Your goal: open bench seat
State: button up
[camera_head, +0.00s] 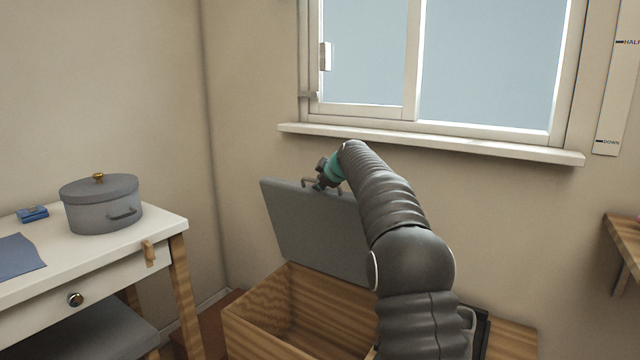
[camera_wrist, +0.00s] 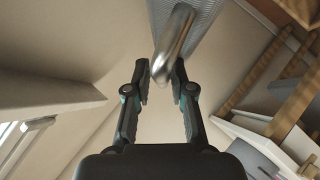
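The bench seat is a wooden box (camera_head: 262,322) with a grey lid (camera_head: 308,228). The lid stands raised, steeply tilted back toward the wall, and the box's inside shows. A metal handle (camera_head: 308,181) sits near the lid's upper edge. My gripper (camera_head: 319,178) is at this handle, with my arm covering the right part of the lid and box. In the wrist view, my gripper's fingers (camera_wrist: 161,80) are apart.
A white table (camera_head: 110,262) with a grey pot (camera_head: 100,203) and a blue box (camera_head: 32,214) stands at left, with a grey seat (camera_head: 95,335) below it. A window sill (camera_head: 430,143) juts from the wall above the lid. A wooden shelf (camera_head: 622,240) is at right.

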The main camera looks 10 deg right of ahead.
jog(key=shift+s+d, duration=0.1)
jog(key=v, duration=1.1)
jog(key=shift+s+r, duration=0.2)
jog(key=shift+s, duration=0.15)
jog(key=shift+d, duration=0.1)
